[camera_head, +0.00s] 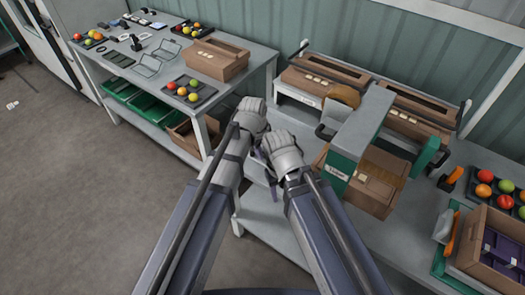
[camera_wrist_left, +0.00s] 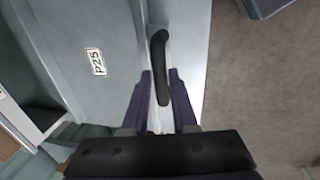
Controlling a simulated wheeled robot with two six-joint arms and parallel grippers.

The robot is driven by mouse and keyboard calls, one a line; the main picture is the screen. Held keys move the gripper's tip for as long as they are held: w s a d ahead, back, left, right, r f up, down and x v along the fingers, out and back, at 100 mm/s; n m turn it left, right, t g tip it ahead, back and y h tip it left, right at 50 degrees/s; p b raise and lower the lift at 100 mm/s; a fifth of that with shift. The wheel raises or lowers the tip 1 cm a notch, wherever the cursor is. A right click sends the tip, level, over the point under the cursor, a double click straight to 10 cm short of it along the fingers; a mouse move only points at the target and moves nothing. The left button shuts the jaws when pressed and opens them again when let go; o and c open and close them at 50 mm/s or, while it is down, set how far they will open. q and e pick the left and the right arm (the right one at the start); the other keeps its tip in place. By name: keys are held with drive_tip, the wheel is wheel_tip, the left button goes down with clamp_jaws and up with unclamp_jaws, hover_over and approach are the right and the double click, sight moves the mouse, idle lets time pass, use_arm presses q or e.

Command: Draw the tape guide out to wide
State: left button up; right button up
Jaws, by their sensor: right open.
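The taping machine (camera_head: 355,135), grey with a green labelled panel, stands on the right bench. I cannot single out its tape guide for certain. In the left wrist view a dark upright handle (camera_wrist_left: 159,48) is fixed to a pale grey panel marked P25. My left gripper (camera_wrist_left: 161,76) is open, one purple finger on each side of the handle's lower part; contact is not clear. In the head view my left gripper (camera_head: 252,120) is between the two benches, its fingers mostly hidden by the wrist. My right gripper (camera_head: 270,178) is lower and beside it, open and apart from the machine.
An open carton (camera_head: 369,197) is at the machine, with more cartons (camera_head: 322,77) behind. The left bench (camera_head: 250,62) holds an empty box and fruit trays. A fruit tray and divided box (camera_head: 462,250) stand at the right.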

use_arm(q)
clamp_jaws()
idle(1.0)
